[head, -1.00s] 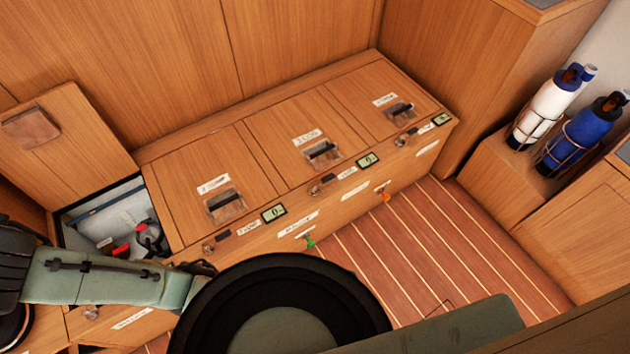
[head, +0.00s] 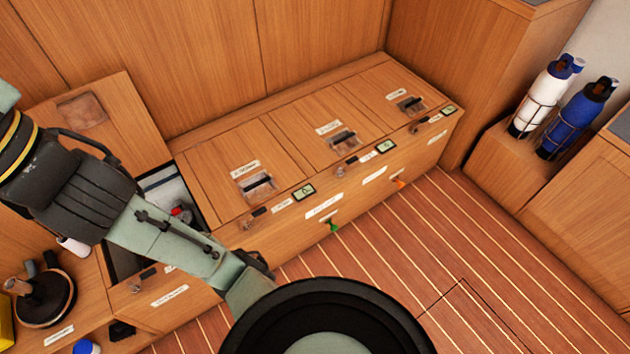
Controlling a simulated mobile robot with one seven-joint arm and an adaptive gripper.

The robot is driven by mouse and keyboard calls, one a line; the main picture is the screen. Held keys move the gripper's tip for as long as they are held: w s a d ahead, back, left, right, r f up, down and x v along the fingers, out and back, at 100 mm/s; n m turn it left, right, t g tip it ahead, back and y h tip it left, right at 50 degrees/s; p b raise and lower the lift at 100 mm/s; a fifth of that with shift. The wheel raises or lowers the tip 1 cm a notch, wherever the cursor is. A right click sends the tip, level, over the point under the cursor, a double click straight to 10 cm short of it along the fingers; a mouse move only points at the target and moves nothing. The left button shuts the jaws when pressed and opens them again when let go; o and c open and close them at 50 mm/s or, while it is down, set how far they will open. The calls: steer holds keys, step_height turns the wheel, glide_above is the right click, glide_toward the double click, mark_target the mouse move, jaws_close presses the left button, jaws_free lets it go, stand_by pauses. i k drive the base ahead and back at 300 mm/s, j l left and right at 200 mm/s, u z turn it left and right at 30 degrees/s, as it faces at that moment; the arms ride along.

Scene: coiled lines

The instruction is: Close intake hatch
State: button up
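One hatch at the left of the wooden bench stands open. Its wooden lid (head: 128,108) is raised and leans back, with a brown patch near its top. The opening (head: 168,188) below shows a pale inside with a small red item; my arm hides much of it. Three closed hatches (head: 290,145) lie flush to the right, each with a dark latch and a label too small to read. My arm crosses the left side in front of the opening and runs out at the left edge. My gripper is outside the view.
Several small displays and knobs line the bench's front edge. Green (head: 332,225) and orange (head: 398,183) fittings stick out of its front face. A round black item (head: 45,298) stands at lower left. White (head: 540,97) and blue (head: 577,118) bottles stand at right. The striped floor (head: 440,255) is clear.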

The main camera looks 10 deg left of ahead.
mark_target(109, 110)
steer(key=k+j+z, duration=0.15)
steer(key=k+j, duration=0.8)
steer(key=i+l+u, duration=0.35)
steer(key=i+l, duration=0.15)
steer(key=i, duration=0.25)
steer(key=i+l+u, duration=0.3)
steer(key=i+l, duration=0.35)
steer(key=i+l+u, duration=0.35)
steer(key=i+l, duration=0.25)
steer(key=l, duration=0.2)
